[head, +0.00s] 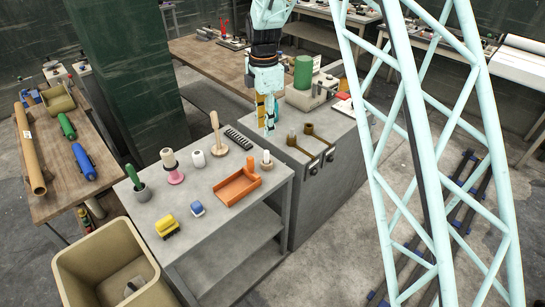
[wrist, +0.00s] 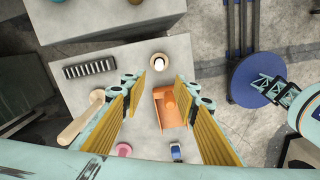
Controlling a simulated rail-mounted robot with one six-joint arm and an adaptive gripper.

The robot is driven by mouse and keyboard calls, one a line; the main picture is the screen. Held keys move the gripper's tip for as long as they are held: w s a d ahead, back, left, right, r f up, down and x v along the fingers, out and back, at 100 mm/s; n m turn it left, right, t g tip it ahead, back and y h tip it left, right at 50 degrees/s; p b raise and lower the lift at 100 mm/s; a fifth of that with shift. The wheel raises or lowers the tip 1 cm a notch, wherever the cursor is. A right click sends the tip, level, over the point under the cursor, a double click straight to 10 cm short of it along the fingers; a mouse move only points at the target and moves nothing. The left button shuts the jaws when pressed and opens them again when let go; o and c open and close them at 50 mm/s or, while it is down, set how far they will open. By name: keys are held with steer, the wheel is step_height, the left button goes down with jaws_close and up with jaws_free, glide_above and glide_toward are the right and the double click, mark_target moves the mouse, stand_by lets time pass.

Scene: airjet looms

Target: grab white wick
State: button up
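What looks like the white wick (head: 266,157) is a small upright white piece on a round wooden base. It stands near the right corner of the grey table, beside the orange tray. In the wrist view it shows from above as a white disc (wrist: 159,60) with a brown rim, just beyond my fingertips. My gripper (head: 267,112) hangs above the table's far right corner, clear of the wick. In the wrist view my gripper (wrist: 162,88) has its yellow fingers wide apart with nothing between them.
The orange tray (head: 237,188) lies close to the wick. A grey cabinet (head: 322,200) with brown fittings adjoins on the right.

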mark_target(266, 151)
steer(key=shift+w+f, duration=0.1)
steer(key=shift+f, duration=0.05)
stand_by(0.3)
steer(key=shift+f, duration=4.3)
steer(key=shift+f+b, duration=0.35)
steer(key=shift+f, duration=2.25)
steer(key=shift+c, duration=0.5)
steer(key=c, duration=0.7)
steer(key=shift+o, duration=0.2)
